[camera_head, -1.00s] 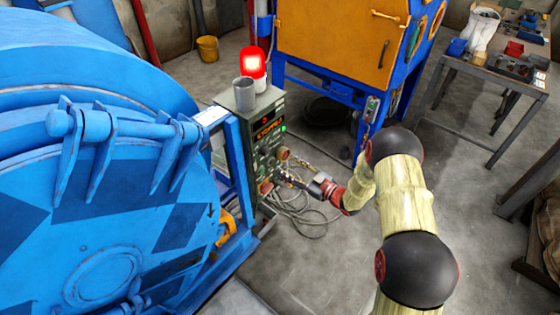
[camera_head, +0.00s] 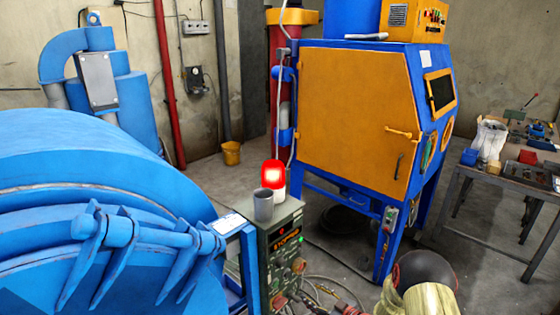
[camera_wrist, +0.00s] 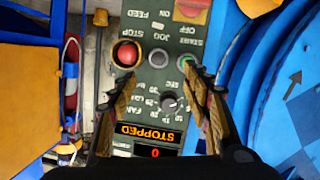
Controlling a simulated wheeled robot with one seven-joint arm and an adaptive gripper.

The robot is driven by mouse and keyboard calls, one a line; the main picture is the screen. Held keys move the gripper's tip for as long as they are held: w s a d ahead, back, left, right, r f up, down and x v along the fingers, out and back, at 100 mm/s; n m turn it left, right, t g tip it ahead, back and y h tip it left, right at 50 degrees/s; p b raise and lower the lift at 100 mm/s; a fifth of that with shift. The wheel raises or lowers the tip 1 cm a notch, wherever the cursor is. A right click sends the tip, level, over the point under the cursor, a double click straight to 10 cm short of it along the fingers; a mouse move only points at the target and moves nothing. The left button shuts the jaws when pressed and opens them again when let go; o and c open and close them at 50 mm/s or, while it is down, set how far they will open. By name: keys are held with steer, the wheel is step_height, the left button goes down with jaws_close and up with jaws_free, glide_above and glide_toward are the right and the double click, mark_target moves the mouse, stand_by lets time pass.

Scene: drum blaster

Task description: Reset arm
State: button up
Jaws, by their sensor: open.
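My gripper (camera_wrist: 146,62) is open and empty in the wrist view, its two fingers apart in front of the control panel (camera_wrist: 140,90). The panel appears upside down there, with a red STOP button (camera_wrist: 127,54), a grey JOG button (camera_wrist: 159,58), a green START button (camera_wrist: 187,60) and a dark knob (camera_wrist: 169,101). Its display (camera_wrist: 148,132) reads STOPPED. In the head view the control box (camera_head: 277,236) stands beside the blue drum machine (camera_head: 90,190). My arm (camera_head: 425,285) is at the bottom edge, with the gripper mostly cut off.
A lit red beacon (camera_head: 273,174) and a grey cup (camera_head: 263,205) are on top of the control box. A blue and orange cabinet (camera_head: 352,115) stands behind. A cluttered workbench (camera_head: 505,182) is at right. Cables (camera_head: 330,285) lie on the floor near the box.

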steer(key=s+d+f+m+g+h, duration=0.35)
steer(key=d+f+h, duration=0.25)
steer(key=d+f, duration=0.2)
steer(key=s+d+r+m+g+h, duration=0.3)
steer(key=s+d+r+g+h, duration=0.1)
steer(key=s+d+r, duration=0.5)
steer(key=s+a+r+m, duration=0.1)
steer(key=s+a+r, duration=0.3)
steer(key=s+r, duration=0.5)
steer(key=s+a+r+m+t, duration=0.1)
steer(key=s+a+r, duration=0.3)
steer(key=s+r, duration=0.6)
steer(key=s+a+r+m, duration=0.1)
steer(key=s+a+r, duration=0.2)
steer(key=s+r, duration=0.7)
step_height(320, 180, up, 6)
steer(key=shift+a+r+y, duration=0.25)
steer(key=shift+a+y, duration=0.05)
steer(key=shift+a, duration=0.1)
